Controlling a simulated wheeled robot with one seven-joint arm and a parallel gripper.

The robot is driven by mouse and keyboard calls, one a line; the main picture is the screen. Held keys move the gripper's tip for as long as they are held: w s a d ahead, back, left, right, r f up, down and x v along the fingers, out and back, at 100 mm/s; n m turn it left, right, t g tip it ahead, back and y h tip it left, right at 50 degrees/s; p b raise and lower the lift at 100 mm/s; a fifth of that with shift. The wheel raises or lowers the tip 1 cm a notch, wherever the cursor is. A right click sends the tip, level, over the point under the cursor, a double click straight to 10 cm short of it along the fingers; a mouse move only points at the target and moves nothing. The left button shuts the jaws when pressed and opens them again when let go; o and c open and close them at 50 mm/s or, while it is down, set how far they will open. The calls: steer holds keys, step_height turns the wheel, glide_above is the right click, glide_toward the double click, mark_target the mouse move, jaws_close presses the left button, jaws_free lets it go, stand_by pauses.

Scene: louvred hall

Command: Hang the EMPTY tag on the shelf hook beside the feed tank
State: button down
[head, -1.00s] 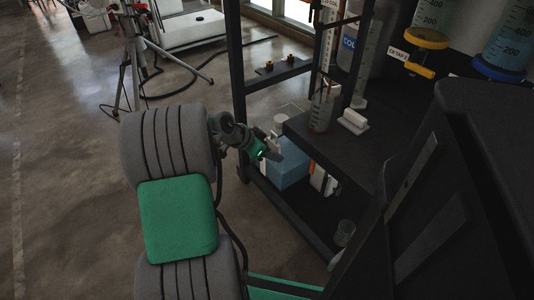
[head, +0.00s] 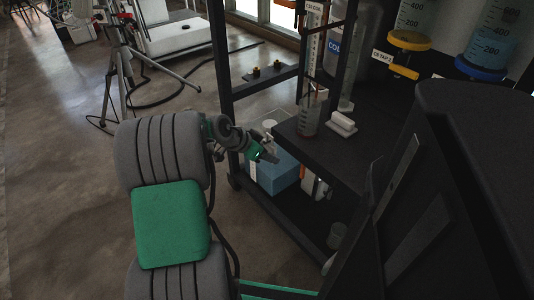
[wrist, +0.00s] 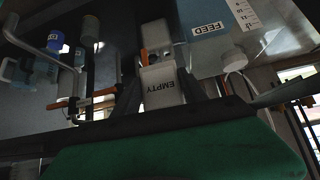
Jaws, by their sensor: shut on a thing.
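My gripper (head: 266,154) is low beside the front left edge of the dark shelf in the head view. The feed tank (wrist: 201,55) has a blue-edged FEED label (wrist: 208,28) and is beyond the tag, up and to the right in the wrist view. The tag is too small to make out in the head view. I cannot pick out the shelf hook for certain in either view.
A tripod (head: 121,62) stands at the back left. The floor at left is mostly clear.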

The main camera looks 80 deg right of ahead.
steer(key=shift+f, duration=0.1)
steer(key=shift+f+b, duration=0.55)
steer(key=shift+f, duration=0.05)
steer(key=c, duration=0.5)
jaws_free()
steer(key=w+a+r, duration=0.1)
steer(key=w+a+r+p, duration=0.1)
steer(key=w+a, duration=0.1)
steer(key=w+a+p, duration=0.1)
steer(key=shift+w+a+r, duration=0.2)
steer(key=shift+a+r, duration=0.2)
steer(key=shift+r, duration=0.1)
